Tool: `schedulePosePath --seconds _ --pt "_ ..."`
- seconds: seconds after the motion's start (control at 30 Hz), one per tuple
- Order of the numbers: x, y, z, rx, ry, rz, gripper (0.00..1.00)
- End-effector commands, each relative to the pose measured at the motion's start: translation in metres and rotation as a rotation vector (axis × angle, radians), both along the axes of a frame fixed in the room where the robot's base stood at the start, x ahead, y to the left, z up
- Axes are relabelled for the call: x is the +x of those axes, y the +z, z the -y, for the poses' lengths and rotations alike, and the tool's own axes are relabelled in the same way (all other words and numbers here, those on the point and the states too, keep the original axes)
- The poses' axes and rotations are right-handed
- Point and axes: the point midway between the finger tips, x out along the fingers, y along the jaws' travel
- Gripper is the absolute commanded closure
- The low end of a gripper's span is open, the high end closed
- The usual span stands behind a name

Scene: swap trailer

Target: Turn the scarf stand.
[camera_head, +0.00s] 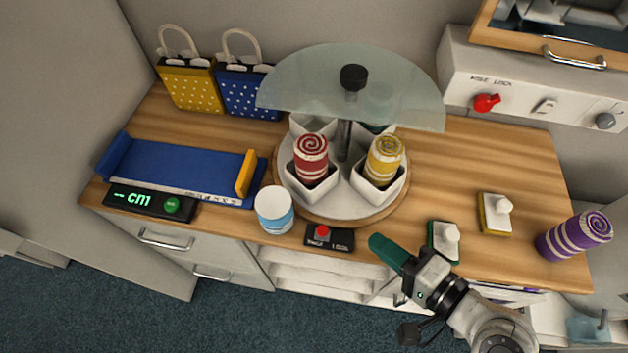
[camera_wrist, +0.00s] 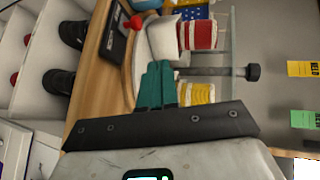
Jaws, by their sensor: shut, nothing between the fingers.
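The scarf stand (camera_head: 320,209) is a round turntable on the wooden counter, with white square cups around a central post. A black knob (camera_head: 354,77) tops the post above a clear, half-round glass shield (camera_head: 300,88). A red rolled scarf (camera_head: 311,160) sits in the front left cup and a yellow one (camera_head: 383,161) in the front right cup. The back cups are partly hidden by the glass. My gripper (camera_head: 378,241) has green fingers, closed and empty, in front of the stand's right side and apart from it. In the wrist view, the fingers (camera_wrist: 156,75) point toward the stand.
A black box with a red button (camera_head: 322,232) and a white-blue tin (camera_head: 273,208) stand before the stand. A blue measuring tray (camera_head: 180,166) is left. Two pads with white knobs (camera_head: 446,240) (camera_head: 496,212) and a purple roll (camera_head: 575,236) are right. Gift bags stand behind.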

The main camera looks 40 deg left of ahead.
Motion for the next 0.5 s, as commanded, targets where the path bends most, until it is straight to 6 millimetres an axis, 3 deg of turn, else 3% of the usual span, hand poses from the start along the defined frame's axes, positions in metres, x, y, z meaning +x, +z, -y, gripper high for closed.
schedulePosePath --seconds 0.17,0.5 --pt "-0.001 0.0 -0.001 -0.007 0.016 -0.001 1.0" --pt "0.004 -0.017 -0.058 -0.007 0.017 -0.002 1.0"
